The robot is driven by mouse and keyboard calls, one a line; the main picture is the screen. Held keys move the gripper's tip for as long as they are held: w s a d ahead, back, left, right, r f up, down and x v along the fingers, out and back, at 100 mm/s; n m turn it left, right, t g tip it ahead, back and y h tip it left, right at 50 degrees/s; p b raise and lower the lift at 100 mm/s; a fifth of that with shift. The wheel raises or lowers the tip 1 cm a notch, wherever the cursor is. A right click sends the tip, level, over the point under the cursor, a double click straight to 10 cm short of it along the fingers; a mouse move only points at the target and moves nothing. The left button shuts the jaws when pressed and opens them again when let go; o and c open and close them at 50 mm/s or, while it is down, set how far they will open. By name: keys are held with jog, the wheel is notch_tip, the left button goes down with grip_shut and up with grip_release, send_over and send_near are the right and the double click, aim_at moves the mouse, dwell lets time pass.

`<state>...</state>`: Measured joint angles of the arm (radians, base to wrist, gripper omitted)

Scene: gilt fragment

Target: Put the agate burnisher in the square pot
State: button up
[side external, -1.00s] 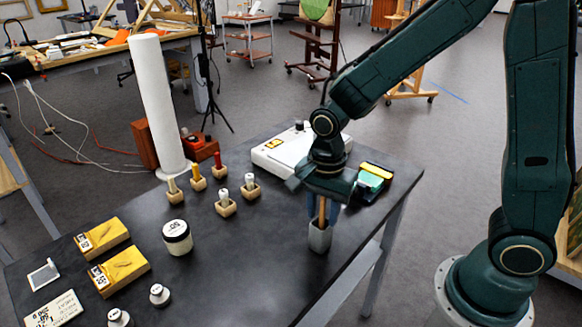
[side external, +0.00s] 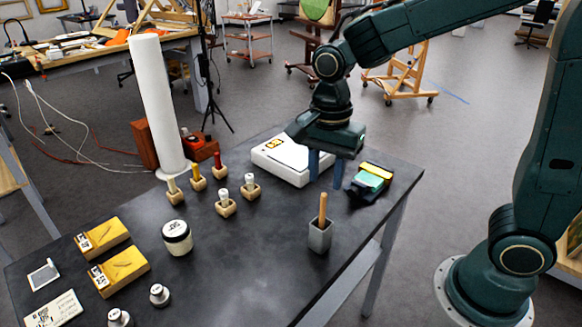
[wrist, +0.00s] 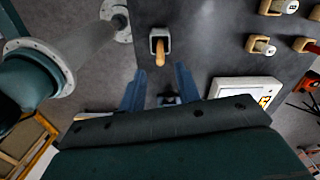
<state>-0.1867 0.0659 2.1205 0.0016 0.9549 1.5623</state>
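A grey square pot (side external: 320,237) stands near the table's right front edge. A tan wooden handle (side external: 323,207), apparently the agate burnisher's, sticks up from inside it, nearly upright; its lower part is hidden by the pot walls. In the wrist view the pot (wrist: 153,35) and the handle (wrist: 160,55) show just beyond the fingers. My gripper (side external: 326,172) is above and behind the pot, clear of the handle. Its two blue fingers are spread with nothing between them, as the wrist view also shows (wrist: 160,88).
A white box (side external: 285,160) lies behind my gripper, and a green and yellow item (side external: 372,178) is to its right. Several small wooden holders (side external: 226,207), a lidded jar (side external: 177,238) and yellow blocks (side external: 120,271) stand to the left. The table around the pot is clear.

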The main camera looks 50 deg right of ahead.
jog(key=shift+r, duration=1.4)
jog(key=s+d+r+n+t, duration=0.2)
jog(key=s+d+n, duration=0.1)
jog(key=s+n, duration=0.4)
jog(key=s+d+r+n+t, duration=0.3)
jog(key=s+n, duration=0.4)
jog(key=n, duration=0.1)
jog(key=shift+n+t, duration=0.3)
jog(key=shift+n, duration=0.1)
dwell(0.5)
